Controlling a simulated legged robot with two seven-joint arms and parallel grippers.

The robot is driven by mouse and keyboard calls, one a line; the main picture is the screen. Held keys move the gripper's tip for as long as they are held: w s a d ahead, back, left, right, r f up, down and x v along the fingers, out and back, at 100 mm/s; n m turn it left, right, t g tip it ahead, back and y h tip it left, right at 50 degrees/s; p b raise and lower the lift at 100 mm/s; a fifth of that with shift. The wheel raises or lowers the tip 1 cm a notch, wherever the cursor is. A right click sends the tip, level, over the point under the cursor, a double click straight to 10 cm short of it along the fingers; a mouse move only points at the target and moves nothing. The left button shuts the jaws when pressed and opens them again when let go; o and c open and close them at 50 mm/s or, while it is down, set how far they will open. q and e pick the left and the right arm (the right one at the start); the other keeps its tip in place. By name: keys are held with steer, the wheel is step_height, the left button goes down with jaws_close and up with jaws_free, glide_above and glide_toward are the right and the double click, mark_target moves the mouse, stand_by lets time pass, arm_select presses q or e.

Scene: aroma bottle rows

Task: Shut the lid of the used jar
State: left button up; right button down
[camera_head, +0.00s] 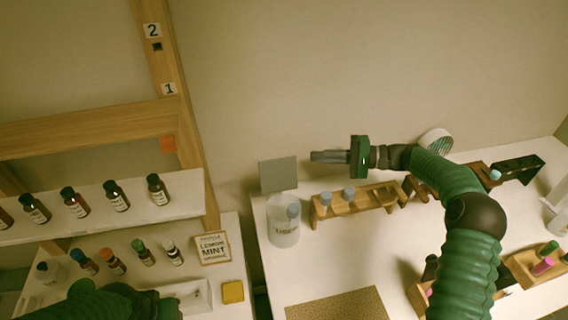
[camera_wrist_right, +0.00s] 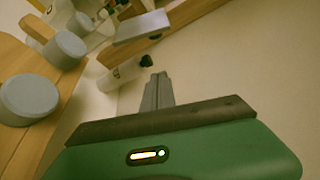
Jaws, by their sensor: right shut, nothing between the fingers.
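The used jar (camera_head: 284,236) is a translucent whitish container with a dark label, standing at the left end of the right-hand table. A grey-capped bottle shows in it. Its flat grey lid (camera_head: 278,175) stands up, open, at the jar's back edge. The lid also shows in the right wrist view (camera_wrist_right: 140,27). My right gripper (camera_head: 314,157) is shut and empty, pointing left. In the picture it is just right of the lid's upper edge, apart from it. Its closed fingers show in the right wrist view (camera_wrist_right: 158,80). My left arm is at the lower left, its fingers out of sight.
A wooden rack (camera_head: 365,203) with grey-capped bottles stands right of the jar, below my right arm. A shelf (camera_head: 100,222) with several dark bottles is at the left. A LEMON MINT card (camera_head: 212,248) and yellow block (camera_head: 233,292) lie below it. A cork mat (camera_head: 340,306) lies in front.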

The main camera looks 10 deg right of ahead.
mark_target(288, 163)
steer(key=a+p, duration=0.3)
steer(key=a, duration=0.6)
steer(key=shift+w+a+f, duration=0.1)
steer(key=shift+a, duration=0.2)
steer(key=shift+s+d, duration=0.1)
steer(key=shift+s, duration=0.15)
steer(key=shift+w+f, duration=0.1)
steer(key=shift+w, duration=0.1)
